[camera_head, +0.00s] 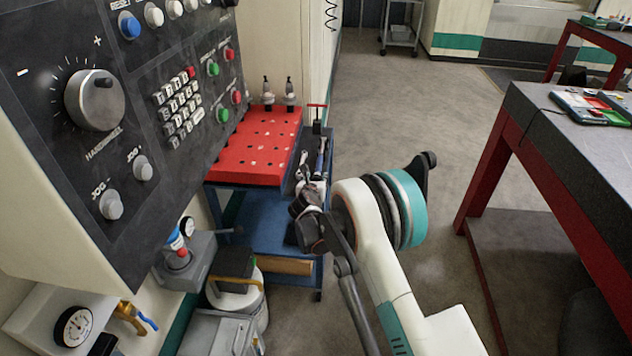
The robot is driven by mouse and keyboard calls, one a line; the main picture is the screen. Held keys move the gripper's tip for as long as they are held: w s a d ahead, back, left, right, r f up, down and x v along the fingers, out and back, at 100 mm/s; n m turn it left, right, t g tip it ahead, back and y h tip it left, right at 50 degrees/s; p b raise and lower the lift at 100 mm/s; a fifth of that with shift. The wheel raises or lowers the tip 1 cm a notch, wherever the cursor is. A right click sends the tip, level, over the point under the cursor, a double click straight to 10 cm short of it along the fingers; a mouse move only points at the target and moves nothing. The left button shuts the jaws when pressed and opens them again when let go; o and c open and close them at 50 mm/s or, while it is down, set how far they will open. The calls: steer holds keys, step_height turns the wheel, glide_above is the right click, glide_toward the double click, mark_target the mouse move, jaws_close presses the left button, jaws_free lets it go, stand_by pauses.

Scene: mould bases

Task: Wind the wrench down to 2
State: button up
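I cannot make out for certain which thing is the wrench. A slim dark tool with a blue part (320,160) stands among the tools in the dark tray at the right side of the red-topped cart, and may be it. No scale or number on it can be read. My gripper (306,178) is in the middle of the view, just in front of that tray and overlapping the tools there. Its dark fingers blend with the tools, so I cannot tell whether it is open or touches anything.
The control panel (150,110) with a large knob overhangs the left. The red cart top (252,145) holds two tool holders at the back. A red T-handle (317,106) rises behind the tray. A dark-topped bench (560,140) stands right. The floor between is clear.

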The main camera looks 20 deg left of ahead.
steer(key=c, duration=0.7)
steer(key=shift+d+m+y, duration=0.15)
steer(key=shift+m+y, duration=0.35)
steer(key=shift+m, duration=0.2)
steer(key=shift+m+g+y, duration=0.3)
steer(key=shift+m, duration=0.1)
steer(key=o, duration=1.1)
steer(key=v, duration=1.2)
steer(key=shift+f, duration=0.1)
